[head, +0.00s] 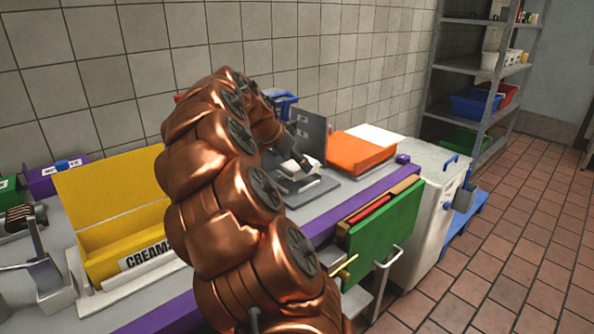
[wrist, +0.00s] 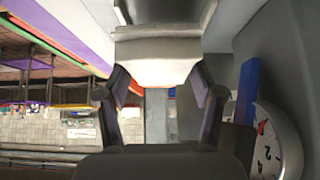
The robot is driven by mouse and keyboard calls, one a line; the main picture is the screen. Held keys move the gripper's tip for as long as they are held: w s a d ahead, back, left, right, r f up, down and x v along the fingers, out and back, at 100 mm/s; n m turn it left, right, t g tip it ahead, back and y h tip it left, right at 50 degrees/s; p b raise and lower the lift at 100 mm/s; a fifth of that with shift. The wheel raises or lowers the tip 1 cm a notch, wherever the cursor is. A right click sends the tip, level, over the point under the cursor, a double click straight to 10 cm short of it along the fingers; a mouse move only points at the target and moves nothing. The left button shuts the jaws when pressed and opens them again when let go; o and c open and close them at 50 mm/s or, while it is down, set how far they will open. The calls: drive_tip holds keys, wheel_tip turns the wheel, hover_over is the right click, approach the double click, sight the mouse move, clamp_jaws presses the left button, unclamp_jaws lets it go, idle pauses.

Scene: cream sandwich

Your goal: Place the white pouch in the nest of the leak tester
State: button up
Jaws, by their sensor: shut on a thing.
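My gripper (wrist: 159,82) is shut on the white pouch (wrist: 157,66), which spans the space between its two fingers in the wrist view. In the head view the pouch is a small pale patch (head: 291,167) at the end of my copper arm. It is low over the grey leak tester (head: 322,187), whose dark upright plate (head: 313,134) stands just behind. My arm and gripper cover much of the tester. The nest is not clearly visible, and I cannot tell whether the pouch touches it.
An orange block (head: 359,153) lies right of the tester. A yellow box (head: 112,205) stands left on the purple-edged bench. In the wrist view a round dial (wrist: 275,143) and a blue part (wrist: 246,92) are close on the right. A green panel (head: 383,232) hangs at the bench front.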

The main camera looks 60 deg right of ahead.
drive_tip(key=shift+w+d, duration=0.25)
drive_tip(key=shift+d, duration=0.2)
drive_tip(key=shift+f, duration=1.75)
drive_tip(key=shift+f, duration=0.2)
drive_tip(key=o, duration=1.2)
drive_tip(key=shift+o, duration=0.2)
drive_tip(key=shift+r, duration=0.2)
drive_tip(key=v, duration=1.2)
